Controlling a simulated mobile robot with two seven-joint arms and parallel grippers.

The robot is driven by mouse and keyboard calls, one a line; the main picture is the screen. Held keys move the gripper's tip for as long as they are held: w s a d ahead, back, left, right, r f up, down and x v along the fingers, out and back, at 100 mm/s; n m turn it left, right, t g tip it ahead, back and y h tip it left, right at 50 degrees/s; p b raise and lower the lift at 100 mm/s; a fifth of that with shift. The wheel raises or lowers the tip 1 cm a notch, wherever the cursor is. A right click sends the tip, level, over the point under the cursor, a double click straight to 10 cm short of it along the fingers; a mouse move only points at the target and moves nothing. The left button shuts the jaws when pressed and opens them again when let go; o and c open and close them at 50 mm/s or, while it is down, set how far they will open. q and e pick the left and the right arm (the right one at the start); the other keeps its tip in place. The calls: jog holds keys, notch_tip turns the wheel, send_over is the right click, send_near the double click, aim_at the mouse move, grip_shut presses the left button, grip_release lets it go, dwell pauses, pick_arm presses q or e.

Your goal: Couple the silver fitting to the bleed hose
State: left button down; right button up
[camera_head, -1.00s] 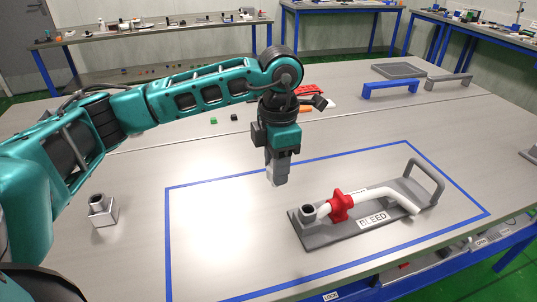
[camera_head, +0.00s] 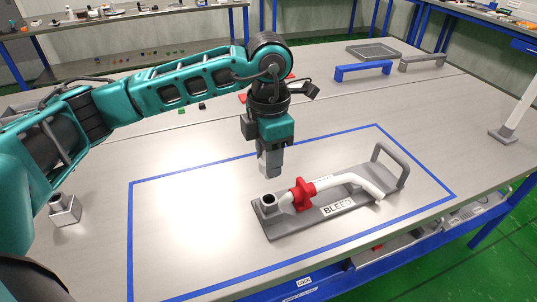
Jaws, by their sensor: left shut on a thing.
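The bleed hose (camera_head: 355,181) is a white bent tube on a grey plate (camera_head: 327,220) labelled BLEED, with a red valve body (camera_head: 301,194) around it. At the plate's left end is an upright, dark-rimmed round opening (camera_head: 268,201). My left gripper (camera_head: 269,165) points down just above this opening, with a small gap in the picture. It is shut on a small pale silver piece (camera_head: 267,168), which looks like the silver fitting and is largely hidden by the fingers. My right gripper is not in view.
A silver block with a round, dark-topped neck (camera_head: 65,210) stands at the left. Blue tape (camera_head: 131,240) outlines the work area. A grey handle (camera_head: 391,160) rises at the plate's right end. A white post on a grey foot (camera_head: 504,134) stands at the right. The table inside the tape's left side is clear.

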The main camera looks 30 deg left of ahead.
pick_arm(q)
jog(key=shift+f+b, duration=2.5)
jog(key=shift+f, duration=0.4)
jog(key=shift+b, duration=0.4)
jog(key=shift+f+b, duration=1.5)
jog(key=shift+f, duration=0.15)
jog(key=c, duration=0.6)
grip_release()
jog(key=shift+o, duration=0.2)
jog(key=shift+r, duration=0.6)
notch_tip(320, 180, up, 12)
jog(key=shift+f+p, duration=0.15)
jog(key=shift+p, duration=0.55)
